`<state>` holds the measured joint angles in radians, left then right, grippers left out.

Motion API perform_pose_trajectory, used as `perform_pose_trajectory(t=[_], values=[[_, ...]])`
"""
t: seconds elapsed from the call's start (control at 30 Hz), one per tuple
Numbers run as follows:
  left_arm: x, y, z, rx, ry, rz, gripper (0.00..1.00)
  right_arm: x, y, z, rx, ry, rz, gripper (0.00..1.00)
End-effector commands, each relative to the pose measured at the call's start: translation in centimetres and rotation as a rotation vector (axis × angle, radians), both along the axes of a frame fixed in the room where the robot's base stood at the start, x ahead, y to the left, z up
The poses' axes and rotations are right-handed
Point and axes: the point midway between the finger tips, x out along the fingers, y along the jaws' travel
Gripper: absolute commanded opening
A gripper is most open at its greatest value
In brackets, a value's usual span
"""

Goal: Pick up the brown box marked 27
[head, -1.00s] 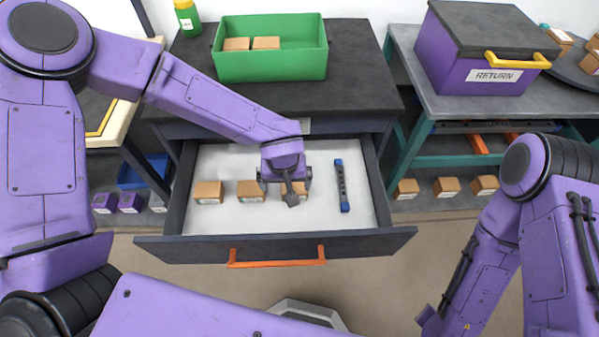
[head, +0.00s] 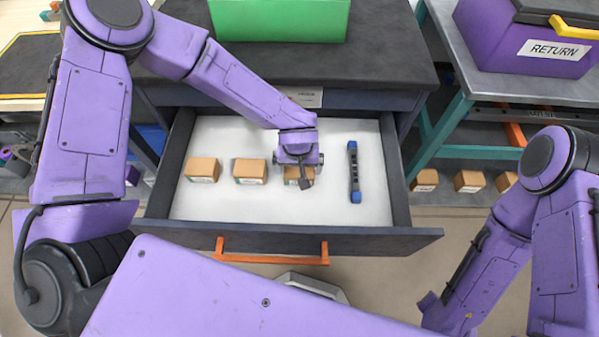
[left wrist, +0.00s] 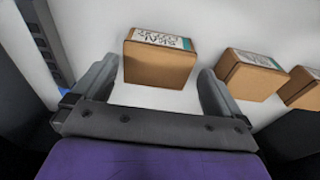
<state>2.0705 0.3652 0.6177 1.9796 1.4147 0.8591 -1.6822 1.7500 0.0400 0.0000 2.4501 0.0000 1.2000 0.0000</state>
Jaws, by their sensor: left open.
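Three brown boxes stand in a row on the white floor of the open drawer: a left one (head: 202,170), a middle one (head: 250,171) and a right one (head: 299,173). My left gripper (head: 300,163) is over the right box and hides part of it. In the left wrist view the left gripper (left wrist: 158,78) is open, with a box (left wrist: 158,64) showing between its fingers. That box has a printed label; I cannot read a 27 on it. The other boxes (left wrist: 250,75) lie to the right there. My right gripper is not in view; only its arm shows.
A blue-and-black tool (head: 354,172) lies right of the boxes in the drawer. The drawer has dark walls and an orange handle (head: 270,259). A green bin (head: 280,18) stands on the tabletop behind. A purple RETURN bin (head: 520,40) is at the right.

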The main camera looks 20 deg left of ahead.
Motion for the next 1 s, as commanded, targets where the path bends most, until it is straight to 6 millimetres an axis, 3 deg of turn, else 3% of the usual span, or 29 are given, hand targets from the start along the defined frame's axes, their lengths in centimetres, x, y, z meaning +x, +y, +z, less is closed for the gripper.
perform_pose_trajectory(t=[0.2,0.47,0.6,0.87,1.0], values=[[1.3,0.2,-3.6,0.001,0.001,-0.002,1.00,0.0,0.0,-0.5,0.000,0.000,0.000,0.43],[1.4,0.2,-4.0,0.000,0.000,-0.002,1.00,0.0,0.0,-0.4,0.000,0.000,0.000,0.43],[1.4,0.2,-4.0,0.000,0.000,-0.002,0.62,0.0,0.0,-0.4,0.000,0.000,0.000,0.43],[1.4,0.2,-3.9,0.000,0.000,-0.001,0.62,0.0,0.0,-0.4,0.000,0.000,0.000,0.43],[1.5,0.2,-2.9,-0.001,-0.002,0.000,0.62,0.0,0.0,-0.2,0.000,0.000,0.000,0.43]])
